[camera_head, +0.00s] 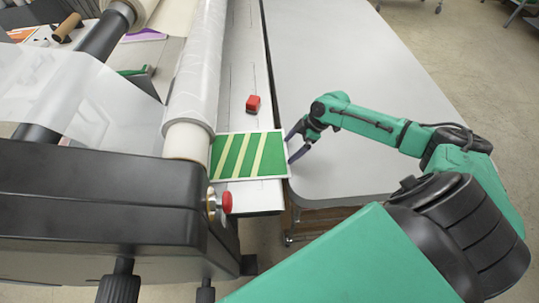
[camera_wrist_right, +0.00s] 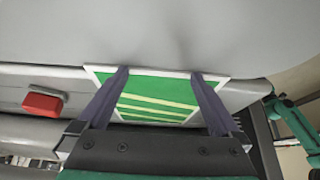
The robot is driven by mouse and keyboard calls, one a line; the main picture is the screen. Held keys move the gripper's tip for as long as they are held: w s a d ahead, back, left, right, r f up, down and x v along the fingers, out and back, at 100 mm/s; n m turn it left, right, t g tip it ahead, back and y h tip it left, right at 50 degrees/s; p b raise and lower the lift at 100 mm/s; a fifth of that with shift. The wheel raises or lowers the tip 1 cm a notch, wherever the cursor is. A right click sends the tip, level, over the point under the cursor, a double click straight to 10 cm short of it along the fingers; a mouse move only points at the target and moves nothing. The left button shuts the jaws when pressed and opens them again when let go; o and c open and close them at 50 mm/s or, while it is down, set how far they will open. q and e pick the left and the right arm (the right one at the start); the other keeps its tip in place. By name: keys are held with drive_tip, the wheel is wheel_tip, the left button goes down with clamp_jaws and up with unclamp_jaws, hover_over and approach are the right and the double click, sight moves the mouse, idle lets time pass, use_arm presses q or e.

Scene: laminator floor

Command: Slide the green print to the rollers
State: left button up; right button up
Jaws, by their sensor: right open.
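The green print (camera_head: 248,156), with pale diagonal stripes and a white border, lies flat on the narrow feed table (camera_head: 250,70). Its left edge is close by the near end of the film-wrapped roller (camera_head: 198,75); I cannot tell whether it touches. My right gripper (camera_head: 294,146) is open at the print's right edge, low over the table. In the right wrist view, its two dark fingers (camera_wrist_right: 160,74) are spread over the print (camera_wrist_right: 155,103), tips near its white border. Contact is unclear. My left gripper is not in view.
A red block (camera_head: 253,103) sits on the feed table beyond the print. The black laminator housing (camera_head: 100,200), with a red knob (camera_head: 227,202), stands at the near left. The large grey table (camera_head: 350,80) on the right is clear.

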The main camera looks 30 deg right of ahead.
sight(268, 153)
drive_tip(key=shift+a, duration=0.25)
drive_tip(key=shift+w+a, duration=0.2)
drive_tip(key=shift+a, duration=0.1)
drive_tip(key=shift+w+a+f+b, duration=0.1)
drive_tip(key=shift+w+a, duration=0.35)
drive_tip(key=shift+a, duration=0.55)
drive_tip(key=shift+w+a+r+b, duration=0.1)
drive_tip(key=shift+w+a, duration=0.35)
drive_tip(key=shift+a, duration=0.6)
drive_tip(key=shift+w+a+f+b, duration=0.1)
drive_tip(key=shift+w+a, duration=0.35)
drive_tip(key=shift+a, duration=0.55)
idle(0.6)
drive_tip(key=shift+s+d+p, duration=0.15)
drive_tip(key=shift+d+p, duration=0.15)
drive_tip(key=shift+d, duration=0.3)
idle(0.4)
drive_tip(key=r+p, duration=0.2)
drive_tip(key=shift+s+d+r, duration=0.1)
drive_tip(key=shift+d+r, duration=0.2)
drive_tip(key=shift+r, duration=0.05)
drive_tip(key=shift+d+r, duration=0.15)
drive_tip(key=shift+a+v, duration=0.15)
drive_tip(key=shift+v, duration=0.65)
drive_tip(key=shift+a+v, duration=0.15)
drive_tip(key=shift+v, duration=0.7)
drive_tip(key=shift+r, duration=0.15)
